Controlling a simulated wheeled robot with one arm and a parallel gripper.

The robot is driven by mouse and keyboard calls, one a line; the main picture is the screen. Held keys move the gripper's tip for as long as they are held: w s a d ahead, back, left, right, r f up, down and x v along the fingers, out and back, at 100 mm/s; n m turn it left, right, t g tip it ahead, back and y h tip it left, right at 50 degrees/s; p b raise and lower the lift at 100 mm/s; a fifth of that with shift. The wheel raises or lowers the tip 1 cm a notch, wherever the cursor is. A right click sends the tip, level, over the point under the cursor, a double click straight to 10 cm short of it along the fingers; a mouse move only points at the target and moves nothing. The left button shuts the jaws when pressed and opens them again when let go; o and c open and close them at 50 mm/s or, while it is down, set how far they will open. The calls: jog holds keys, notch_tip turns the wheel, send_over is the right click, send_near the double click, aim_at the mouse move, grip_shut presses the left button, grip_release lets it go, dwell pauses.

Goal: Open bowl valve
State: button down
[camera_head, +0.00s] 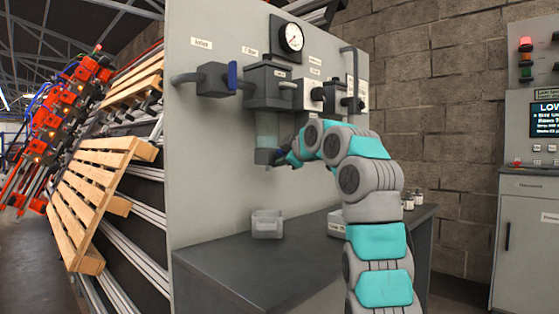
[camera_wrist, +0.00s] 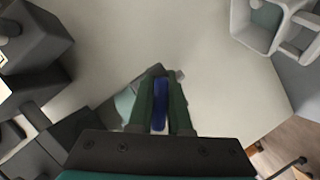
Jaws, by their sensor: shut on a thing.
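A translucent bowl (camera_head: 266,128) hangs under the dark filter housing (camera_head: 268,84) on the grey panel. Its dark lower end (camera_head: 264,156) is beside my gripper (camera_head: 284,157). In the wrist view my gripper (camera_wrist: 161,88) has both dark green fingers closed around a blue lever (camera_wrist: 159,106), which appears to be the bowl valve's handle. Part of the bowl (camera_wrist: 124,102) shows to the left of the fingers. The lever's base and the valve outlet are mostly hidden by the fingers. In the head view the held lever is too small to make out.
A second blue lever (camera_head: 232,76) stands upright at the inlet on the left. A round gauge (camera_head: 291,38) sits above. A small grey bin (camera_head: 267,224) stands on the dark bench (camera_head: 240,270) below. Wooden pallets (camera_head: 88,195) are beyond the panel's left edge.

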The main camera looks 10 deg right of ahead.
jog(key=shift+s+a+f+m+g+y+p, duration=0.1)
jog(key=shift+m+g+y+p, duration=0.35)
jog(key=shift+m, duration=0.45)
jog(key=shift+s+a+f+m+g+y+p, duration=0.1)
jog(key=shift+m+g+y+p, duration=0.35)
jog(key=shift+m, duration=0.45)
jog(key=shift+m+g+p, duration=0.4)
jog(key=shift+m+p, duration=0.1)
jog(key=shift+a+m+y+p, duration=0.15)
jog(key=shift+m+y+p, duration=0.4)
jog(key=shift+p, duration=0.3)
jog(key=shift+s+m+g+y+p, duration=0.1)
jog(key=shift+m+g+y+p, duration=0.15)
jog(key=shift+m+g+p, duration=0.25)
jog(key=c, duration=0.9)
grip_release()
jog(key=shift+o, duration=0.2)
